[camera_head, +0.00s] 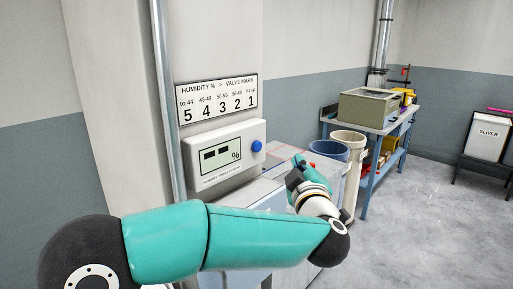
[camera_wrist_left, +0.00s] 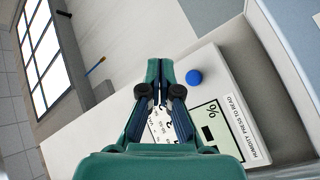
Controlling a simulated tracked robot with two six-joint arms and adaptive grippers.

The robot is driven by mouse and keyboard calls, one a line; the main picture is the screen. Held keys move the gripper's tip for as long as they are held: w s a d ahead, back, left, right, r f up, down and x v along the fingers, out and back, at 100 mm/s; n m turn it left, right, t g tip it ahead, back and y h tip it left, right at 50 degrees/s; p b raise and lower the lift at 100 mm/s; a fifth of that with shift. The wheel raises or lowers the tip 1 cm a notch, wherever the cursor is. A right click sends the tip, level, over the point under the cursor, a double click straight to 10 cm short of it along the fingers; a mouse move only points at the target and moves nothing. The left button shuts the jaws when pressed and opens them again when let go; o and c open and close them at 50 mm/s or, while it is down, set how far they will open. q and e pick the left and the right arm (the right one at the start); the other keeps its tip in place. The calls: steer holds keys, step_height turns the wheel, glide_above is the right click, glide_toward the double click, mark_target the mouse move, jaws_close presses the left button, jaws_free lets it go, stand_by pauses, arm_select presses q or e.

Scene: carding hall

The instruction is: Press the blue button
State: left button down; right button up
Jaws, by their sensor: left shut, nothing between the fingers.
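The blue button (camera_head: 257,146) is a round knob on the right side of a white humidity meter (camera_head: 197,163) on the pillar. The button also shows in the left wrist view (camera_wrist_left: 193,77), just right of my fingertips. The meter's display shows dark bars and a % sign. My left gripper (camera_head: 298,163) is shut and empty, to the right of the button and apart from it in the head view. In the wrist view its fingertips (camera_wrist_left: 160,66) meet in front of the meter, hiding part of it. My right gripper is not in view.
A sign (camera_head: 216,99) with valve marks hangs above the meter, beside a vertical pipe (camera_head: 168,90). Behind my left gripper stand a blue bin (camera_head: 328,150), a cream bin (camera_head: 349,142) and a blue bench (camera_head: 375,128) with a box. Grey floor at right is open.

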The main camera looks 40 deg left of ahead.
mark_target(257, 146)
arm_select(q)
steer(key=a, duration=0.8)
steer(key=shift+w+a+b, duration=0.35)
steer(key=shift+b, duration=0.05)
steer(key=shift+a, duration=0.1)
stand_by(1.1)
steer(key=shift+a, duration=0.35)
steer(key=shift+a+r, duration=0.1)
steer(key=shift+a, duration=0.35)
stand_by(0.6)
steer(key=shift+d, duration=0.9)
steer(key=shift+d, duration=0.1)
